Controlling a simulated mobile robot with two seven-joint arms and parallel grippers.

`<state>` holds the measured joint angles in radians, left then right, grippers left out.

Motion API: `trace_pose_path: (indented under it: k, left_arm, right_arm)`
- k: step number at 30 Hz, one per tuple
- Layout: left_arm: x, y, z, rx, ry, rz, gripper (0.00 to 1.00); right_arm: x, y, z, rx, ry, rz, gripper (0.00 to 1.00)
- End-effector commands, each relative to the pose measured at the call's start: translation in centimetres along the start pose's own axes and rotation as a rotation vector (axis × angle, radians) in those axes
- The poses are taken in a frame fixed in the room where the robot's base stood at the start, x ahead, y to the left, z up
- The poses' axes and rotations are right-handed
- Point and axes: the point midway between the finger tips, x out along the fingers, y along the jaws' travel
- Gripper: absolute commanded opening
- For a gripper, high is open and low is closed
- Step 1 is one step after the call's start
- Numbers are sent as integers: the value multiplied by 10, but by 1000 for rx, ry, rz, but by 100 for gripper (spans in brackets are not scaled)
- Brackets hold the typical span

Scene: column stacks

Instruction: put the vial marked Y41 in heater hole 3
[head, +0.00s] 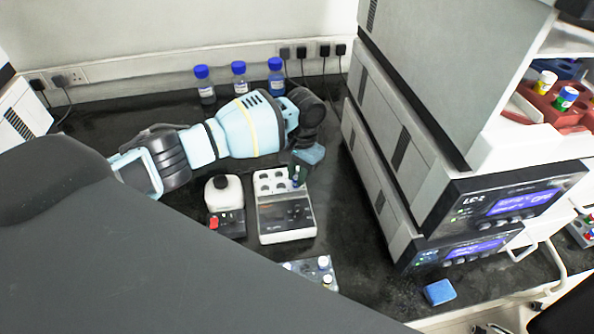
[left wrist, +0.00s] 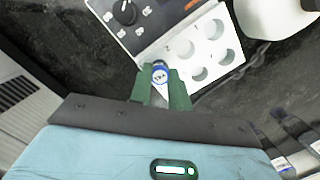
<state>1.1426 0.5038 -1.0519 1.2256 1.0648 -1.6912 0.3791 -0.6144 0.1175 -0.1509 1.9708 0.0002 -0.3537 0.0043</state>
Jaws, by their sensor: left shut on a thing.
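My left gripper (head: 297,180) reaches over the back right corner of the heater (head: 285,226). It also shows in the left wrist view (left wrist: 162,92), where its green fingers are shut on a vial (left wrist: 160,74) with a blue and white top. The mark on the vial is too small to read surely. The vial is at the edge of the heater's white hole block (left wrist: 222,72), beside several round holes. I cannot tell whether its lower end is in a hole or above it. My right gripper is not in view.
A rack with capped vials (head: 312,268) is in front. Blue-capped bottles (head: 239,82) stand at the back. Stacked instruments (head: 400,170) wall off the right. A blue block (head: 439,292) lies at front right.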

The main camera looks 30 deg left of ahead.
Motion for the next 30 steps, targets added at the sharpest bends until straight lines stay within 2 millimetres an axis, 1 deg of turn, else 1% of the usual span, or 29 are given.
trace_pose_path:
  k: [7, 8, 13, 19, 22, 23, 30]
  left_arm:
    - [0, 0, 0, 0, 0, 0, 2]
    - [0, 0, 0, 0, 0, 0, 21]
    - [0, 0, 0, 0, 0, 0, 43]
    - [0, 0, 0, 0, 0, 0, 44]
    - [0, 0, 0, 0, 0, 0, 57]
    - [0, 0, 0, 0, 0, 0, 58]
    - [0, 0, 0, 0, 0, 0, 58]
  right_arm:
    - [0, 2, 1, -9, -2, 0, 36]
    - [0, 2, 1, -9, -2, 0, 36]
    - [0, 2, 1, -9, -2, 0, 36]
    - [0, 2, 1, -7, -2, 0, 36]
    - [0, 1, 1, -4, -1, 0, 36]
    - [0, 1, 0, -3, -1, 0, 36]
    - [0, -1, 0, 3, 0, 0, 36]
